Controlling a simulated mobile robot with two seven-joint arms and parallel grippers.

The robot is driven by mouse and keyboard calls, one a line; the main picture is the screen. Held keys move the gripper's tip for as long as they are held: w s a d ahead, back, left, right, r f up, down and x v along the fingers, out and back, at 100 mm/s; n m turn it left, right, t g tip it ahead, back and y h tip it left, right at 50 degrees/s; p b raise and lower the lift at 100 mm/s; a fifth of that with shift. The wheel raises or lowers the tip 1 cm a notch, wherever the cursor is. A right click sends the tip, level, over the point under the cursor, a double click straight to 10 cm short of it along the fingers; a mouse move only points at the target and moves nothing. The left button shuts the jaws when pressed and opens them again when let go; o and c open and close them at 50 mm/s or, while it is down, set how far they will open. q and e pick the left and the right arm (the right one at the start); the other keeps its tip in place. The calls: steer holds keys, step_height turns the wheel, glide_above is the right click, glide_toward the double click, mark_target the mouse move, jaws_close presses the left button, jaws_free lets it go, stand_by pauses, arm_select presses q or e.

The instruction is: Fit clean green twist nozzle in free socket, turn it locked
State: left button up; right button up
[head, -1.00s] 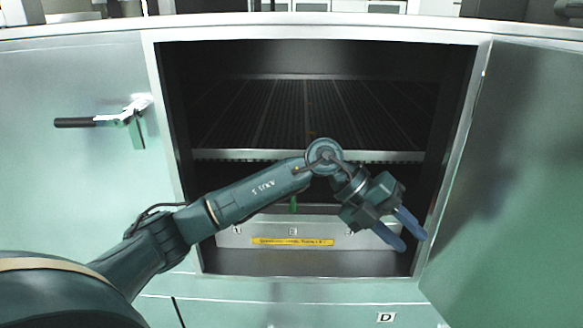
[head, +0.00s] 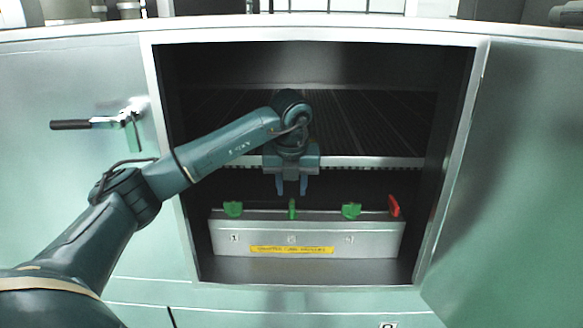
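A metal box (head: 222,246) stands low inside the open cabinet, with a row of twist nozzles along its top. A left green nozzle (head: 233,209) and a right green nozzle (head: 351,211) show their broad sides. The middle green nozzle (head: 292,209) looks narrow, as if edge-on. A red piece (head: 394,205) stands tilted at the right end. My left gripper (head: 291,189) points down just above the middle green nozzle, its two fingers apart with nothing between them. I cannot make out a bare socket. My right gripper is out of view.
The cabinet frame (head: 447,190) surrounds the opening, and its door (head: 510,180) stands open at the right. A shelf edge (head: 380,162) runs behind my gripper. A handle (head: 105,122) sticks out from the left panel. A yellow label (head: 291,250) is on the box front.

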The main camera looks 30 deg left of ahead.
mark_target(292, 203)
arm_select(q)
steer(key=x, duration=0.4)
steer(key=shift+w+f, duration=0.15)
steer(key=shift+f, duration=0.4)
steer(key=shift+c, duration=0.5)
jaws_close()
